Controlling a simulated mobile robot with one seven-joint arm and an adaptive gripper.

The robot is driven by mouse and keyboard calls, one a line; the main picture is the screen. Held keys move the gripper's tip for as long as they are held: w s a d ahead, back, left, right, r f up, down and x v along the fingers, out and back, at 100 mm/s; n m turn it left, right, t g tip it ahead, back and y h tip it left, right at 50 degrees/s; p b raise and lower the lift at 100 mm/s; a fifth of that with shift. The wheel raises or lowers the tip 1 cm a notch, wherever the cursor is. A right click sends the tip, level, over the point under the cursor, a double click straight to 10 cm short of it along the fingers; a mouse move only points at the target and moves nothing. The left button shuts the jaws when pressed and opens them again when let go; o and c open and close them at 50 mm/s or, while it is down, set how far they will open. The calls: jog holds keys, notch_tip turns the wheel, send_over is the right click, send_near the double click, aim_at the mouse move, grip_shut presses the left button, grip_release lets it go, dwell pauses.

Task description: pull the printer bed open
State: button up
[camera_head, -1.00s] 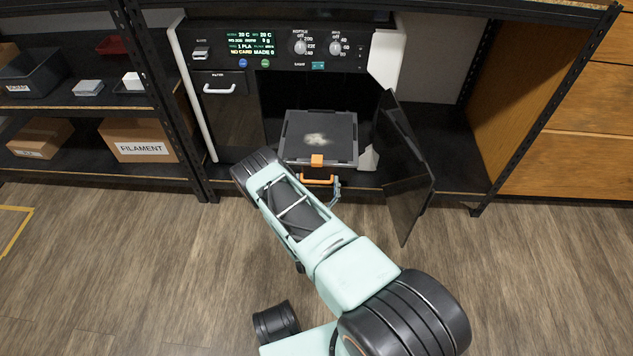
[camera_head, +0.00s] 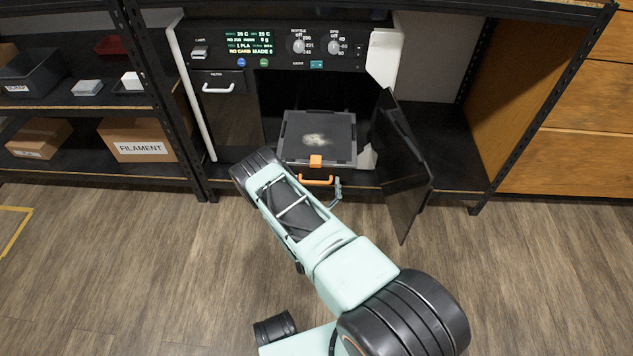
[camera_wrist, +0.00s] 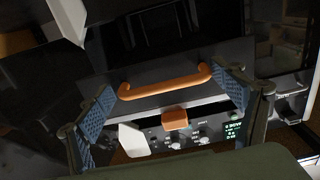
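The printer bed (camera_head: 347,153) is a dark tray with a pale patch on its plate. It sticks out of the printer's open chamber. An orange tab (camera_head: 316,161) and an orange handle (camera_head: 316,181) are on its front. My gripper (camera_wrist: 164,82) is open, with its two blue-padded fingers far apart. In the wrist view the orange handle (camera_wrist: 165,86) lies lengthwise between them, one fingertip by each end. I cannot tell whether they touch it. In the head view one finger shows right of the handle; my arm hides the other.
The printer's dark door (camera_head: 403,165) stands swung open to the right of the bed. A closed drawer with a white handle (camera_head: 219,89) is at the left. Shelves hold a filament box (camera_head: 138,140) and bins. The wooden floor in front is clear.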

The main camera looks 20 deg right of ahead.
aim_at(316, 161)
notch_tip(316, 161, up, 10)
dwell(0.6)
dwell(0.4)
